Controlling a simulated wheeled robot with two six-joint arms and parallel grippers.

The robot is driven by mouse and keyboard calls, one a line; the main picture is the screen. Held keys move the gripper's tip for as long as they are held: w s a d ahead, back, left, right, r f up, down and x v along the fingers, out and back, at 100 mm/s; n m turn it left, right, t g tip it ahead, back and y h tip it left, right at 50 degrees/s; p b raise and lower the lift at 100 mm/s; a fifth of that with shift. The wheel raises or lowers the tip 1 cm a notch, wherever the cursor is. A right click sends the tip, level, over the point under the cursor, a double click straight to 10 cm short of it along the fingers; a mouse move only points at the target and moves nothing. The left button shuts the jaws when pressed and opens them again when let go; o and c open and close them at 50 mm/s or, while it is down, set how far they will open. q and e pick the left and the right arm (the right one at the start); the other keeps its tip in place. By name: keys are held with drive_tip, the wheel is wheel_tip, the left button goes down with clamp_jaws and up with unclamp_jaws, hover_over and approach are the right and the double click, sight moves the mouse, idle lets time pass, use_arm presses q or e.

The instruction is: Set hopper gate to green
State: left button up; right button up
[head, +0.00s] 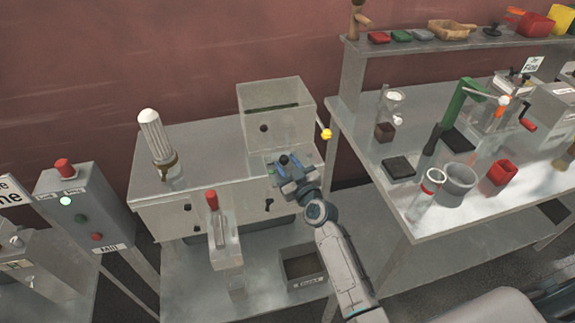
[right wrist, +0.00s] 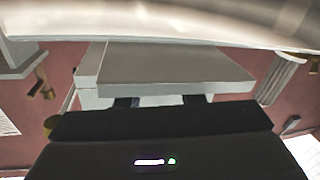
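The grey hopper (head: 253,125) is an open-topped box at the back of the steel filler cabinet. A lever with a yellow knob (head: 326,134) stands out at its right side; I cannot make out a green mark by it. My right gripper (head: 284,163) is in front of the hopper's lower part, to the left of and below the yellow knob, and apart from it. In the right wrist view its two dark fingertips (right wrist: 160,100) stand apart with nothing seen between them, before a pale grey block-like surface (right wrist: 175,65). My left gripper is not in view.
A control box (head: 75,205) with buttons is further left. A crowded bench (head: 440,225) stands close on the right. An open bin (head: 302,268) sits below.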

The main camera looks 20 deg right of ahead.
sight(284, 165)
clamp_jaws()
drive_tip(key=shift+s+f, duration=0.15)
drive_tip(key=shift+s, duration=0.35)
drive_tip(key=shift+s+a+b, duration=0.1)
drive_tip(key=shift+s+b, duration=0.2)
drive_tip(key=shift+s, duration=0.85)
drive_tip(key=shift+o, duration=2.2)
unclamp_jaws()
drive_tip(key=s+d+b, duration=0.1)
drive_tip(key=s+b, duration=0.2)
drive_tip(key=s, duration=0.7)
drive_tip(key=shift+s+d, duration=0.25)
drive_tip(key=shift+d, duration=0.1)
